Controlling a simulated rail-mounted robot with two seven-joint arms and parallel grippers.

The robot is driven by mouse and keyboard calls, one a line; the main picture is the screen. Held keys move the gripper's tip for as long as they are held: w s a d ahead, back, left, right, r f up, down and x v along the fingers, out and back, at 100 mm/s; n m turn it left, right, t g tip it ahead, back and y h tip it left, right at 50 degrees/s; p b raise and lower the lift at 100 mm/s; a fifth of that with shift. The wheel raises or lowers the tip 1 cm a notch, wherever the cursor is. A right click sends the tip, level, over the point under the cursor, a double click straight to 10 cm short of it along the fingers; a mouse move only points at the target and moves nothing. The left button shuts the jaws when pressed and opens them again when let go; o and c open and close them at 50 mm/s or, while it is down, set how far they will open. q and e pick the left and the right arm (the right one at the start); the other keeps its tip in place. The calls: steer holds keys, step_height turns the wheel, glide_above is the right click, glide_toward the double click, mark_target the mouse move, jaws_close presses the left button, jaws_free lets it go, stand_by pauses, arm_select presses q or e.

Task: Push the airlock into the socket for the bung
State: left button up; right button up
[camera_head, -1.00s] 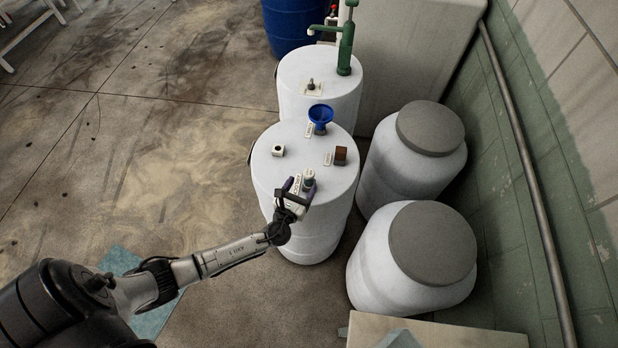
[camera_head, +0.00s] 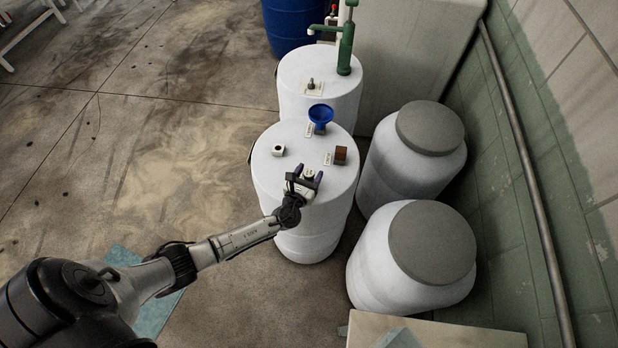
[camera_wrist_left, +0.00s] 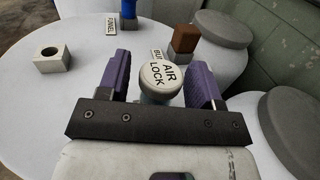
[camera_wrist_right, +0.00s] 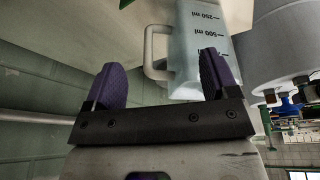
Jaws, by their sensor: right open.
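The airlock (camera_head: 309,174) is a pale piece with a round cap labelled AIR LOCK, standing on the white drum's lid (camera_head: 265,172). In the left wrist view the airlock cap (camera_wrist_left: 161,77) sits between my left gripper's (camera_wrist_left: 158,75) purple fingers, with gaps on both sides. My left gripper (camera_head: 308,174) is open. A brown block (camera_head: 340,155) on a pale base has a tag (camera_wrist_left: 156,55) beside it, reading BU with the rest hidden. A pale square socket (camera_head: 278,150) with an empty hole is at the lid's left. My right gripper (camera_wrist_right: 158,62) is open.
A blue funnel (camera_head: 320,113) stands at the lid's far side. A second drum (camera_head: 290,68) with a green pump (camera_head: 346,50) is behind, and two grey-lidded barrels (camera_head: 430,128) stand right. A measuring jug (camera_wrist_right: 200,45) shows beyond my right fingers.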

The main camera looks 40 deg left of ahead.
arm_select(q)
steer(key=c, duration=0.8)
steer(key=shift+r, duration=0.15)
steer(key=shift+r, duration=0.25)
step_height(320, 180, up, 3)
steer(key=shift+r+p, duration=0.2)
steer(key=shift+p, duration=0.6)
steer(key=d+r+p, duration=0.1)
steer(key=d+r, duration=0.5)
steer(key=d, duration=0.5)
steer(key=shift+d+r+p, duration=0.35)
steer(key=shift+r, duration=0.05)
steer(key=shift+r, duration=0.15)
